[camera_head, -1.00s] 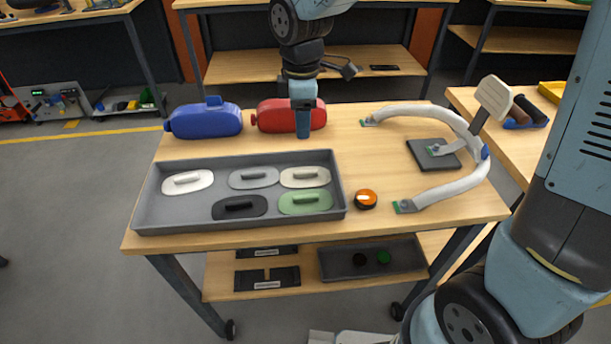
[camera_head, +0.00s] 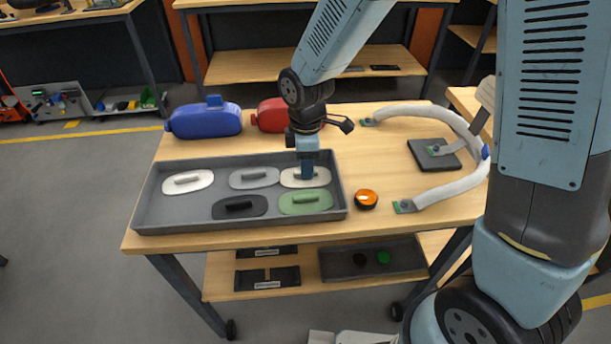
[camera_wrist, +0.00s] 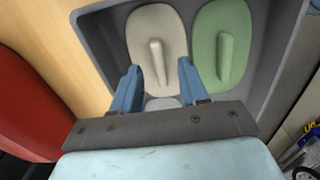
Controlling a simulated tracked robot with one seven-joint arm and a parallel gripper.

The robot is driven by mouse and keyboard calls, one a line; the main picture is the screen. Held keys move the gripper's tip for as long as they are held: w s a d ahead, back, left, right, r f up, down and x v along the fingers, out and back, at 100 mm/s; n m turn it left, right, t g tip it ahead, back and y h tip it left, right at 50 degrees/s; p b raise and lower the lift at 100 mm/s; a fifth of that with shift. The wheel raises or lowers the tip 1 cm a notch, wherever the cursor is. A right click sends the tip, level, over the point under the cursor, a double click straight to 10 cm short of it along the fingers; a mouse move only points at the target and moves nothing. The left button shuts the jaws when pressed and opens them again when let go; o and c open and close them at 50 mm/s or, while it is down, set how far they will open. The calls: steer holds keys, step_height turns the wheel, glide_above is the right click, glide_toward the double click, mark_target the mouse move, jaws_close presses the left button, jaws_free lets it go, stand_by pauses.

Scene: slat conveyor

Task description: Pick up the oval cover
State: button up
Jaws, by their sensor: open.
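Several oval covers with raised handles lie in a grey tray (camera_head: 150,205): a white one (camera_head: 178,188), a grey one (camera_head: 246,183), a cream one (camera_head: 320,179), a black one (camera_head: 228,212) and a green one (camera_head: 315,206). My gripper (camera_head: 306,174) points down at the cream cover and hides part of it. In the wrist view my gripper (camera_wrist: 158,76) is open and empty. Its fingers are on either side of the line of the handle on the cream cover (camera_wrist: 143,30). The green cover (camera_wrist: 207,40) is beside it. Whether the fingertips touch the cover is unclear.
A blue canister (camera_head: 205,121) and a red canister (camera_head: 271,116) stand behind the tray. An orange-and-black button (camera_head: 366,199) sits right of it. A white curved tube (camera_head: 450,190) and a dark plate (camera_head: 424,160) are farther right. The tray walls surround the covers.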

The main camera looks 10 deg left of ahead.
steer(key=shift+a+f, duration=0.1)
steer(key=shift+f, duration=0.65)
jaws_close()
